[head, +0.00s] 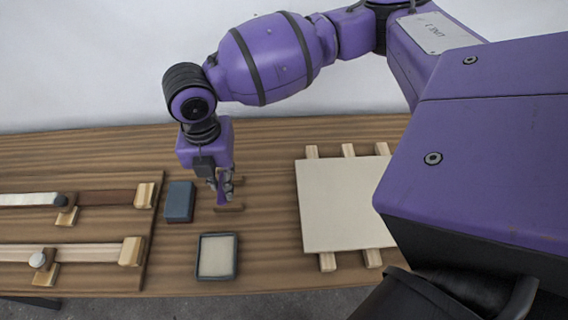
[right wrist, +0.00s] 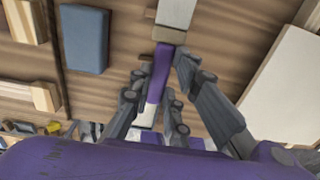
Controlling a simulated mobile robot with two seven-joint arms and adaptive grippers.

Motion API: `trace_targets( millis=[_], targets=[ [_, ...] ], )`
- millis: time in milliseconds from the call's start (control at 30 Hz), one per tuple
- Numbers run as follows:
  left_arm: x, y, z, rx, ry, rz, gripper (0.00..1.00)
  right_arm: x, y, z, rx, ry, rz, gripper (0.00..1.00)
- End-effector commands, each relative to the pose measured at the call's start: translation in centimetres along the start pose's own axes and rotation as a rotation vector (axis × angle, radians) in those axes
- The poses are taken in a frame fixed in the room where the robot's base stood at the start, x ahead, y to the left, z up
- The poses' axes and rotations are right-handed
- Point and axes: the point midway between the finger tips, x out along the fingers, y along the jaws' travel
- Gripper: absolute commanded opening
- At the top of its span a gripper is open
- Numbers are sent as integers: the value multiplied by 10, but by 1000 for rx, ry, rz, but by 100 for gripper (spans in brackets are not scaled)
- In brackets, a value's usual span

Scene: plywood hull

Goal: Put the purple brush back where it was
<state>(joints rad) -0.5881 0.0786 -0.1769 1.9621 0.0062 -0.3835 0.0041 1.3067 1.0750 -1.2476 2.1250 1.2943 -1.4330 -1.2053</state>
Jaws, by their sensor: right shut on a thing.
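The purple brush (right wrist: 158,75) is between the fingers of my right gripper (right wrist: 160,92), which is shut on it. In the right wrist view its purple length runs up toward a tan band and a pale piece at the top edge; its lower end is pale. In the head view, my right gripper (head: 225,188) points down at the table, and only a little purple shows at its fingers. It is at two small brown blocks, a far one (head: 236,181) and a near one (head: 229,208). I cannot tell whether the brush touches them. My left gripper is out of view.
A blue block (head: 180,201) lies left of the gripper. A dark-rimmed tray with a cream inside (head: 217,256) is in front. A pale board (head: 340,205) on wooden strips is to the right. Wooden rails with clamps (head: 85,250) fill the left.

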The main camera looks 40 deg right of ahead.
Motion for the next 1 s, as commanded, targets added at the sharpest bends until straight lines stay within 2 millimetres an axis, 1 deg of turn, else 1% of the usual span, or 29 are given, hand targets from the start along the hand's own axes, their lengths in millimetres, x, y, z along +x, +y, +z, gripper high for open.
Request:
trace_targets(
  millis=[100, 200, 300, 567, 1000],
  targets=[
    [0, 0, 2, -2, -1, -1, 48, 14, -2, 8, 5, 4, -7, 0],
    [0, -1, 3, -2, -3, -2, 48, 31, -2, 5, 3, 5, -6, 0],
    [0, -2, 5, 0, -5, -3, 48, 40, -2, 5, 3, 4, -5, 0],
    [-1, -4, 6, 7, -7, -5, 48, 40, -1, 6, 2, 1, -2, 0],
    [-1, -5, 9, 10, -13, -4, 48, 52, -2, 6, 2, 2, -3, 0]
  ],
)
